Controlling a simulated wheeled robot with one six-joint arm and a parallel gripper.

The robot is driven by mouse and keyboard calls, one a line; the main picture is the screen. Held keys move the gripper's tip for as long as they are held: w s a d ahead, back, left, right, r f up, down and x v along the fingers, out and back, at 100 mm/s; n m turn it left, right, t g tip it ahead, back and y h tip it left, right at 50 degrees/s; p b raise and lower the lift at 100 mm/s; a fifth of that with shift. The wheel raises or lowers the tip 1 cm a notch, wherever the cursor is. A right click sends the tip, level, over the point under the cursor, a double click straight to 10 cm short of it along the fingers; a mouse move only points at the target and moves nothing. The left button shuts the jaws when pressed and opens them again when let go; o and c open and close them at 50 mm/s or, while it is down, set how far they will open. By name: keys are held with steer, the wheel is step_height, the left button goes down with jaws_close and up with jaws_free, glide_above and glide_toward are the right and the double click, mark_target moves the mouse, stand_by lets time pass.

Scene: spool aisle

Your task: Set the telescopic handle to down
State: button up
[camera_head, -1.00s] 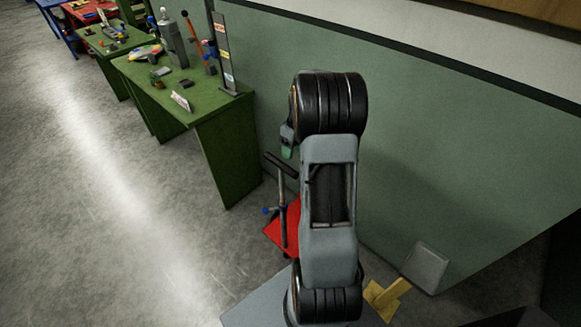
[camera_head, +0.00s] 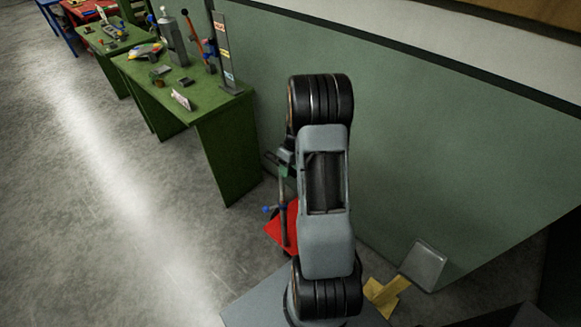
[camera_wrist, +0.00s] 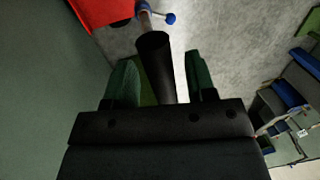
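The telescopic handle stands on a red cart base (camera_head: 275,233), just left of my arm. Its upright grey pole (camera_head: 284,222) carries a blue knob (camera_head: 268,209) low on its left side. The black grip bar across its top is mostly hidden by my gripper (camera_head: 287,160) in the head view. In the wrist view, the black grip bar (camera_wrist: 155,62) lies between the two green fingers of my gripper (camera_wrist: 161,60). The fingers are apart, with gaps showing beside the bar. The blue knob (camera_wrist: 170,18) and red base (camera_wrist: 100,10) show beyond it.
A green table (camera_head: 205,108) with small items and a tall sign stand is left of the handle. A green wall (camera_head: 420,150) runs close behind and to the right. A yellow object (camera_head: 385,295) is at lower right. Grey floor (camera_head: 130,220) is free to the left.

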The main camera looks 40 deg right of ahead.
jaws_close()
stand_by(0.3)
step_height(320, 180, down, 17)
steer(key=b, duration=1.3)
steer(key=shift+s, duration=0.1)
steer(key=shift+c, duration=0.7)
jaws_free()
steer(key=shift+f, duration=0.1)
steer(key=shift+o, duration=1.1)
steer(key=shift+r, duration=0.25)
